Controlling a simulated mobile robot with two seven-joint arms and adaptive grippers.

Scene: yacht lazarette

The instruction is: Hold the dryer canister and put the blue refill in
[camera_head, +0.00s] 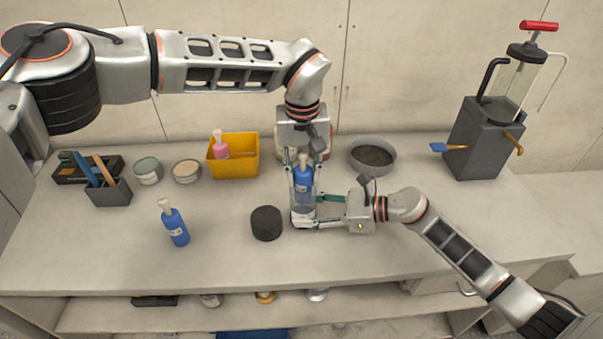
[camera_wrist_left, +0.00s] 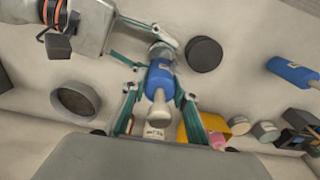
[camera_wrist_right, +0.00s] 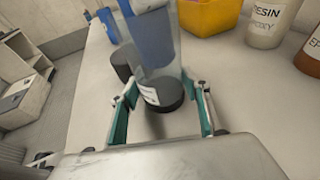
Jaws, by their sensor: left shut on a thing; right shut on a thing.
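A blue refill (camera_head: 304,181) with a pale neck hangs upright below my left gripper (camera_head: 303,170), which is shut on it. It also shows between the left fingers in the left wrist view (camera_wrist_left: 158,82). The clear dryer canister (camera_head: 303,211) stands upright below it on the bench. My right gripper (camera_head: 318,212) is shut around the canister from the right side. In the right wrist view, the canister's dark base (camera_wrist_right: 165,95) shows between the fingers, with the blue refill (camera_wrist_right: 152,40) above the base. The refill's lower part appears inside the clear wall; how deep is unclear.
A black round cap (camera_head: 266,223) lies left of the canister. A second blue bottle (camera_head: 174,224) stands farther left. A yellow bin (camera_head: 235,157) with a pink bottle, tins and a grey bowl (camera_head: 372,157) line the back. A grey pump unit (camera_head: 484,138) stands at the right.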

